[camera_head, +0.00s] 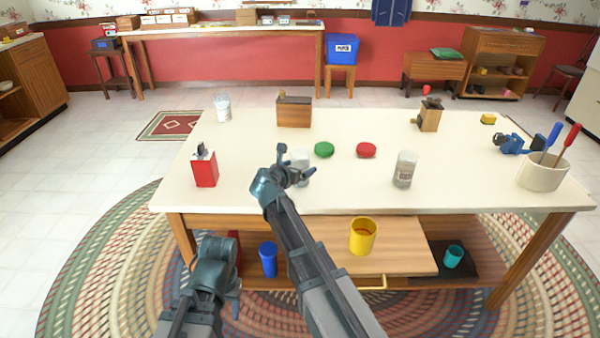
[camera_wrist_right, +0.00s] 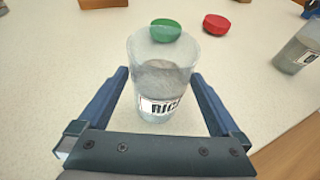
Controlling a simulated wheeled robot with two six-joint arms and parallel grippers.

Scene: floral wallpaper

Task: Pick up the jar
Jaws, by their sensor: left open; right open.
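A clear jar (camera_wrist_right: 163,72) with a white label starting "RIC" and greyish contents stands upright and open-topped on the white table. In the head view the jar (camera_head: 301,156) is partly hidden by my right gripper (camera_head: 292,173). The right wrist view shows the open fingers either side of its lower part, with gaps visible. Another labelled jar (camera_head: 404,170) stands to the right, and a third jar (camera_head: 223,108) at the back left. My left gripper (camera_head: 236,296) is open, low in front of the table, away from the jars.
A green lid (camera_head: 324,149) and red lid (camera_head: 366,150) lie behind the jar. A red box-like item (camera_head: 205,168) stands left, a wooden box (camera_head: 294,111) behind, and a utensil crock (camera_head: 543,172) far right. A yellow mug (camera_head: 363,236) sits below the tabletop.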

